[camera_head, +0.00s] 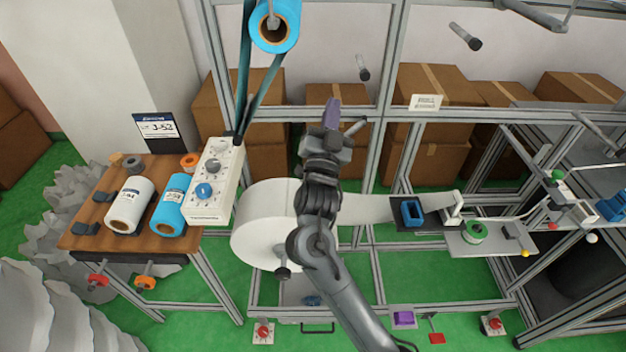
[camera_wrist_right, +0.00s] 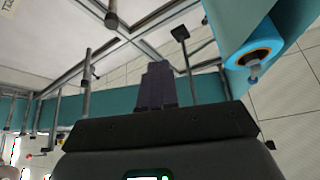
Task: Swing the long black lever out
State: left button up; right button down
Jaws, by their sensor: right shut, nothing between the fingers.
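My right gripper (camera_head: 333,108) is raised in front of the frame in the head view, its fingers pointing up. In the right wrist view its dark fingers (camera_wrist_right: 160,82) are together, with nothing between them. A thin dark rod with a square black end (camera_wrist_right: 180,34) stands just right of the fingers there, apart from them in the picture. A dark rod (camera_head: 355,127) shows just right of the gripper in the head view, partly hidden behind it. I cannot tell for sure which rod is the long black lever. My left gripper is not in view.
A white control box (camera_head: 214,182) and a large white roll (camera_head: 262,225) stand at left. Grey rods (camera_head: 465,37) and frame posts (camera_head: 393,120) stand at right.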

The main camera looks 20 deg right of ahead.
jog(key=s+f+n+y+p, duration=0.1)
jog(key=s+f+n+y, duration=0.4)
jog(key=f, duration=0.3)
jog(key=s+f+n+y+p, duration=0.25)
jog(key=f+n+y, duration=0.25)
jog(key=f+y, duration=0.3)
jog(key=s+f+n+y+p, duration=0.1)
jog(key=s+f+n+y, duration=0.4)
jog(key=f, duration=0.3)
jog(key=w+a+r, duration=0.1)
jog(key=w+a, duration=0.1)
jog(key=w, duration=0.5)
jog(key=w+a+r+y, duration=0.1)
jog(key=w, duration=0.5)
jog(key=shift+w+a+r+b, duration=0.35)
jog(key=shift+w+a+b, duration=0.05)
